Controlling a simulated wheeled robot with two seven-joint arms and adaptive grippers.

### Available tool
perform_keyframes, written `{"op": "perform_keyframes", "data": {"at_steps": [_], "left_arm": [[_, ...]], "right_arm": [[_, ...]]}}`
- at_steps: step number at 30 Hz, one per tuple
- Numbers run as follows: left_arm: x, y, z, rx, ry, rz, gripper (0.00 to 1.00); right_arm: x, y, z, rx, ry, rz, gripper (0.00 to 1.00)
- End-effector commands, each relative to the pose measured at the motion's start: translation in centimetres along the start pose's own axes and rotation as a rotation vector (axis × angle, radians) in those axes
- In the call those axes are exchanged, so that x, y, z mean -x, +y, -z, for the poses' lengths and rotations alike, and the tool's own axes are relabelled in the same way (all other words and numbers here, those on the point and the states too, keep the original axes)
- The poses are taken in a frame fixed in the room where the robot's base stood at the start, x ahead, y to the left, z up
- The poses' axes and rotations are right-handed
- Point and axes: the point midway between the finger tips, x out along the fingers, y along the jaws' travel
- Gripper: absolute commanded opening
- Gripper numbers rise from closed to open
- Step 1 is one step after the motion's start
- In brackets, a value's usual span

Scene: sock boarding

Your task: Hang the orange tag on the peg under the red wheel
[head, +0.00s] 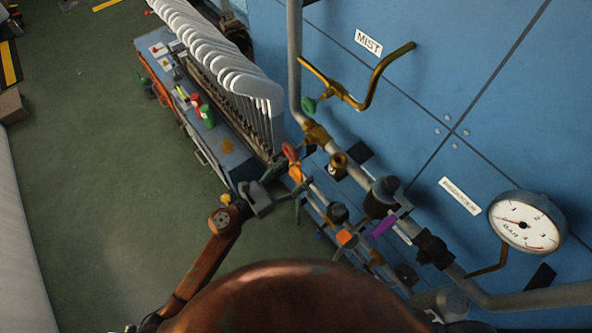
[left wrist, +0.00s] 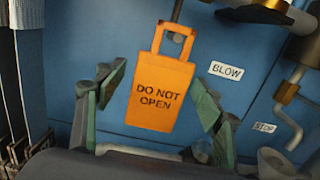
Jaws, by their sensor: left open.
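The orange tag (left wrist: 158,92), marked DO NOT OPEN, is upright and slightly tilted in the left wrist view, with its loop at the top around a small dark end below a grey stem. Whether the loop bears on a peg I cannot tell. My left gripper (left wrist: 160,80) is open, with one green finger on each side of the tag and gaps visible between. In the head view the tag (head: 296,172) is small, just below the red wheel (head: 290,152), and my left gripper (head: 290,186) is beside it. My right gripper is not in view.
Pipes with valves and a pressure gauge (head: 527,222) run along the blue wall. A purple tag (head: 383,225) and an orange block (head: 346,238) are on the pipework to the right. A rack of white sock-shaped boards (head: 215,60) stands close at the left.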

Motion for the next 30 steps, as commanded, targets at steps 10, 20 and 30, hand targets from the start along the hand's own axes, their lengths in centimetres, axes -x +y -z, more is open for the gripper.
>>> {"op": "perform_keyframes", "data": {"at_steps": [10, 20, 30], "left_arm": [[3.0, 0.0, 0.1, 0.002, 0.002, -0.002, 0.62], [9.6, 0.0, 0.1, 0.002, 0.002, -0.001, 0.62], [12.1, 0.0, 0.0, 0.0, 0.0, -0.001, 0.62]], "right_arm": [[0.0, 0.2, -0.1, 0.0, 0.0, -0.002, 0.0], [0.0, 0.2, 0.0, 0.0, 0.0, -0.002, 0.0], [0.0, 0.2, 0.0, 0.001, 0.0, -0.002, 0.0]]}}
